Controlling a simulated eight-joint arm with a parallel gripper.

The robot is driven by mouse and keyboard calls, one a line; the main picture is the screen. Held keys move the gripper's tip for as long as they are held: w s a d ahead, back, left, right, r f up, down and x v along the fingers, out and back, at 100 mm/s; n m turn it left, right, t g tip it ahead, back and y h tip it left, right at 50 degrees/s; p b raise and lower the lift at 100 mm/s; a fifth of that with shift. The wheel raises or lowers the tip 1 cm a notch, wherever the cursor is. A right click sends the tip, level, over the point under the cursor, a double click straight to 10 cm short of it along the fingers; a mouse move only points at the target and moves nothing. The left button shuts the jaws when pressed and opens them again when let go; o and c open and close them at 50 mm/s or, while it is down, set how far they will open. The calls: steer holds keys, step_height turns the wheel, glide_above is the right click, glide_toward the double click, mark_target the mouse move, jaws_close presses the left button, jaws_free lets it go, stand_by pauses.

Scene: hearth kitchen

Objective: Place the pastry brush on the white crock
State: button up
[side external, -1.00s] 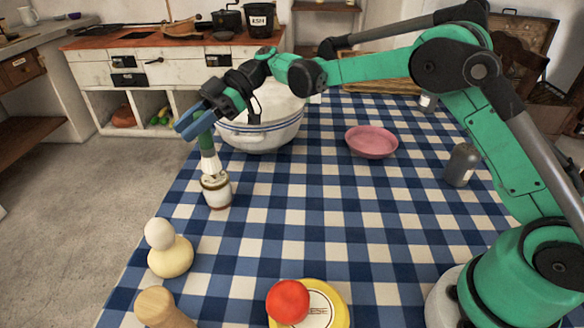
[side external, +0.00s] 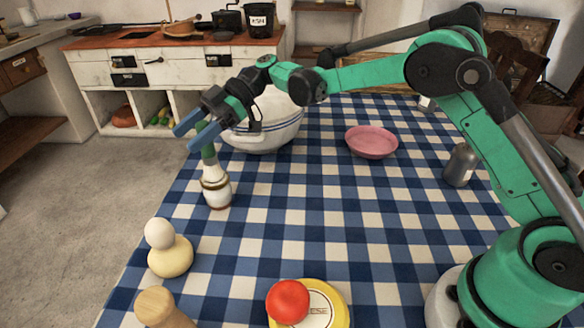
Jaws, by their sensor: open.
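The pastry brush (side external: 210,170) has a green handle and pale bristles. It stands upright, bristles down, on top of the small white crock (side external: 218,195) near the table's left edge. The bristles meet the crock's top; I cannot tell whether they sit on it or a little inside. My gripper (side external: 184,139), with two blue fingers, is open at the top of the green handle. The fingers stand apart on either side of the handle's upper end, which they partly hide.
A large white bowl (side external: 270,135) stands just behind my gripper. A pink dish (side external: 371,142) and a grey bottle (side external: 461,165) are to the right. An egg on a pale stand (side external: 170,257) and a red ball (side external: 288,301) on a yellow round (side external: 336,300) are in front. The middle cloth is clear.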

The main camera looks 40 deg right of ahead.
steer(key=v, duration=1.1)
steer(key=s+d+f+m+t+h, duration=0.2)
steer(key=s+m+h, duration=0.4)
steer(key=s+m, duration=0.3)
steer(key=s+d+f+m+t+h, duration=0.2)
steer(key=s+d+m+t+h, duration=0.1)
steer(key=s+m+t+h, duration=0.2)
steer(key=s+m+h, duration=0.2)
steer(key=s+m, duration=0.2)
steer(key=shift+s+d+f+h, duration=0.3)
steer(key=shift+s+f, duration=0.05)
steer(key=shift+s, duration=0.05)
